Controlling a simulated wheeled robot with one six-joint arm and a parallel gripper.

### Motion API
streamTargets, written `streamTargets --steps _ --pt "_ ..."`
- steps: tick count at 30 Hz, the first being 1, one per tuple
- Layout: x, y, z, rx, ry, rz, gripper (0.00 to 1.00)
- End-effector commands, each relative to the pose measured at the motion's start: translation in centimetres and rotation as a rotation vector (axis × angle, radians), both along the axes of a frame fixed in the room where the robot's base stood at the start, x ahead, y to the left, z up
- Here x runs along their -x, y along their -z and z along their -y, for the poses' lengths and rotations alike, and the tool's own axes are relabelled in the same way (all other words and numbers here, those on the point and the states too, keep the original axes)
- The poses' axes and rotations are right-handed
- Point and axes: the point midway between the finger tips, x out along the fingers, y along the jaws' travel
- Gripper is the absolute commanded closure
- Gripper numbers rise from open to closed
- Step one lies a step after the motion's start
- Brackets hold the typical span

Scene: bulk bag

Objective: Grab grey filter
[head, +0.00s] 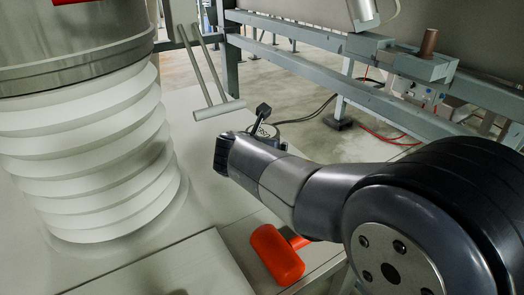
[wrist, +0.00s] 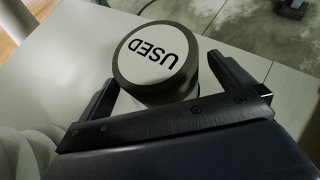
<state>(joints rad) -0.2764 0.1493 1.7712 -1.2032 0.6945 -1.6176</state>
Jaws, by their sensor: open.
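The grey filter (wrist: 160,85) is a dark grey cylinder with a pale round top marked "USED". It stands upright on the pale table between the two fingers of my gripper (wrist: 163,72) in the wrist view. The fingers are spread, one to each side, and do not appear closed on it. In the head view my gripper (head: 261,118) is over the table's far right part, and only a small part of the filter's top (head: 264,131) shows behind it. The filter's lower part is hidden there.
A white ribbed bellows (head: 95,165) under a metal drum (head: 75,45) fills the left. An orange-red mallet head (head: 276,256) lies near the front edge. A grey two-rod frame (head: 219,109) stands at the back. Blue-grey rails (head: 300,65) run behind. The middle tabletop is clear.

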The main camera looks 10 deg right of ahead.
Motion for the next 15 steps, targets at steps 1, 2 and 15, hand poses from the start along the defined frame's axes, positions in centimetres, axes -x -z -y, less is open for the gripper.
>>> streamTargets --steps 1,2,15 --pt "-0.7 0.2 0.4 0.000 0.002 -0.002 0.00" --pt "-1.1 0.4 0.5 0.000 0.003 -0.002 0.00" --pt "-2.4 1.2 1.2 -0.001 0.000 0.002 0.01"
